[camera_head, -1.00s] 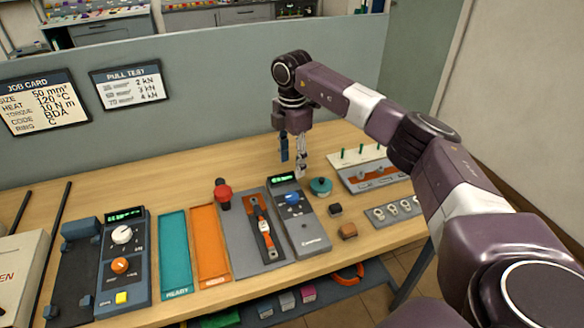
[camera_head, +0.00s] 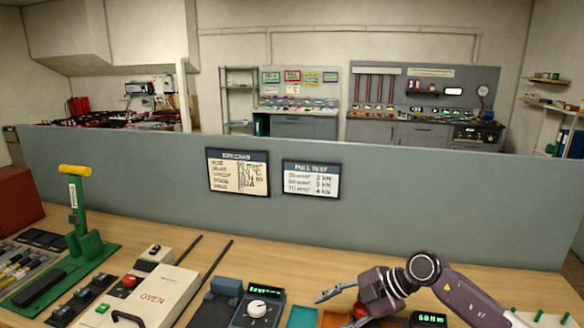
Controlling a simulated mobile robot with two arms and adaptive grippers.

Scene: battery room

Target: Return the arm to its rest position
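My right arm comes in from the lower right. Its gripper (camera_head: 335,309) is over the bench near the bottom edge, with its fingers pointing left. The fingers look spread apart with nothing between them, though the lower finger is partly cut off by the frame. A red knob (camera_head: 360,310) shows behind or below the fingers; I cannot tell whether they touch. My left gripper is not in view.
The bench holds a green press with a yellow handle (camera_head: 75,170), an oven box (camera_head: 152,300), a dial unit (camera_head: 257,308) and a teal tray (camera_head: 302,317). A grey partition (camera_head: 420,190) stands behind, carrying the job card (camera_head: 238,172) and pull test sign (camera_head: 311,179).

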